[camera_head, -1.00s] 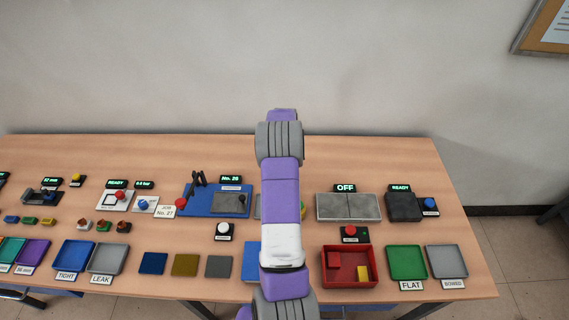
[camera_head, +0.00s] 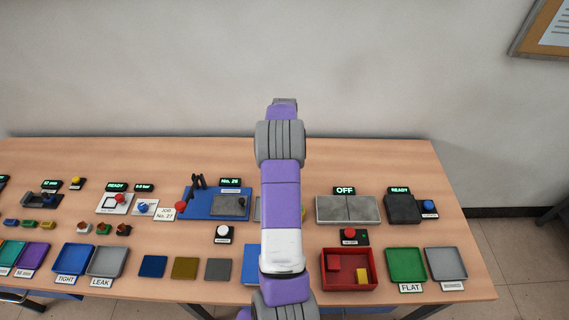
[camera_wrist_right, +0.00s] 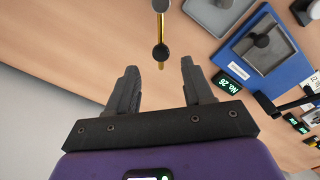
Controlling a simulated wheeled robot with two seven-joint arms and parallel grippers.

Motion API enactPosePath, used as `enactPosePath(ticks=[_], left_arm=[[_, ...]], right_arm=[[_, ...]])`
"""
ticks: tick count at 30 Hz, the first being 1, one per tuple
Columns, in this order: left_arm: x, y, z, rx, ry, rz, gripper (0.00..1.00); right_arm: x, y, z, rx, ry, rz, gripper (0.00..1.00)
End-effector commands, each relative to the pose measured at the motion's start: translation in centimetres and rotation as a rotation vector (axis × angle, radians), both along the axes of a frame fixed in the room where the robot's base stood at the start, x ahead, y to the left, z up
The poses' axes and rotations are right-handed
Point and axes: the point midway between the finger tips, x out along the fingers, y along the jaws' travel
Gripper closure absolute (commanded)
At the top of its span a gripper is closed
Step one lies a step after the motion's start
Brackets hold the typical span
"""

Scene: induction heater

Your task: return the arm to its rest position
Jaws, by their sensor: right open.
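My right arm (camera_head: 281,205) rises through the middle of the head view, purple and grey, above the table. Its gripper is not clearly visible there. In the right wrist view my right gripper (camera_wrist_right: 157,90) is open, with its two dark fingers apart and nothing between them. A rod with a dark ball (camera_wrist_right: 161,52) shows beyond the fingertips. My left gripper is not in view.
The wooden table (camera_head: 330,150) carries a heater plate with an OFF display (camera_head: 345,190), a red tray (camera_head: 326,283) with a yellow block, a green tray (camera_head: 406,264), and a blue fixture (camera_head: 190,205). The table's back strip is clear. A wall stands behind.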

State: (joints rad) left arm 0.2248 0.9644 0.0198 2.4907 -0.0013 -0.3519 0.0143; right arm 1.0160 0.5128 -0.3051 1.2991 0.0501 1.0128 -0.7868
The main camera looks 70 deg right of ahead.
Motion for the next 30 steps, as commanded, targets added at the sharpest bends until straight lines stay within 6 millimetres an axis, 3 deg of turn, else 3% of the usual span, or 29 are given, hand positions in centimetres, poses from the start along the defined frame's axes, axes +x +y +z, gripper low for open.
enactPosePath(ticks=[3,7,25,28,30], left_arm=[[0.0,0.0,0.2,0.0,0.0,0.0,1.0],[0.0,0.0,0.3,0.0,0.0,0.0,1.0],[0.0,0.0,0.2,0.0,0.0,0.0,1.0],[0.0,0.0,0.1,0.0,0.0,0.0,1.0],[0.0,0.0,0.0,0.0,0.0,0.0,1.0]], right_arm=[[0.0,0.0,1.8,-0.001,0.0,0.0,0.49],[0.0,0.0,2.6,-0.001,0.0,0.0,0.49],[0.0,0.0,2.7,0.0,0.0,0.0,0.49],[1.2,0.3,2.6,-0.003,-0.025,0.006,0.49],[3.4,0.8,2.5,-0.011,-0.075,0.016,0.49]])
